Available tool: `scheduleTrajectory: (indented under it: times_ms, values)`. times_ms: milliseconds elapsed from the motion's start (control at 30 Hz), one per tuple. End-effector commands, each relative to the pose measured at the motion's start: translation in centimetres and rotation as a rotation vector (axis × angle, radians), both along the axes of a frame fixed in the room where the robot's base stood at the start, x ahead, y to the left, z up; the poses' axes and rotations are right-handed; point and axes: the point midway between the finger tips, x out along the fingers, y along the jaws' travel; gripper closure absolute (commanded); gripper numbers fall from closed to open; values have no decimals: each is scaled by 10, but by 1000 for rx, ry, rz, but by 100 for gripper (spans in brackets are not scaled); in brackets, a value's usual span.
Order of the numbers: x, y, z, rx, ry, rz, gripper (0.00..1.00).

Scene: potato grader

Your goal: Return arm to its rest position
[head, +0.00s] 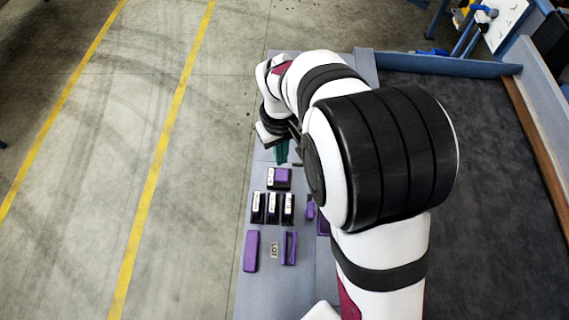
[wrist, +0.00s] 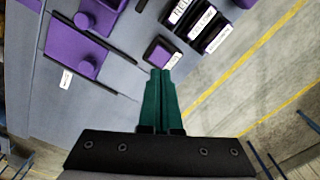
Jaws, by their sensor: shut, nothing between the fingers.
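My gripper (wrist: 160,100) shows in the wrist view with its two dark green fingers shut together and nothing between them. In the head view my gripper (head: 281,153) hangs above the blue-grey ledge, near its far end, partly hidden by my own arm. My white and black arm is folded across the middle of the head view. The fingertips are apart from the small purple-topped block (wrist: 164,52) in the wrist view, which lies just beyond them in the picture.
On the ledge (head: 258,185) sit several black labelled blocks (head: 272,207), a purple bar (head: 251,251) and a purple frame (head: 290,234). Purple plates with round knobs (wrist: 77,60) show in the wrist view. A dark walled bed (head: 480,130) lies right; open floor (head: 90,190) lies left.

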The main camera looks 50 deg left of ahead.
Motion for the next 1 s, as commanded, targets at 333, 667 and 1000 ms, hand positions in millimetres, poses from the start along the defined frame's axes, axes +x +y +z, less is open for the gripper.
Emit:
scheduleTrajectory:
  times_ms: [333, 667, 1000]
  values:
    - [45, -90, 56, 15, 20, -370, 100]
    - [-37, -329, 124, 78, 132, -1592, 100]
    - [-67, -343, 117, 94, 159, -1794, 100]
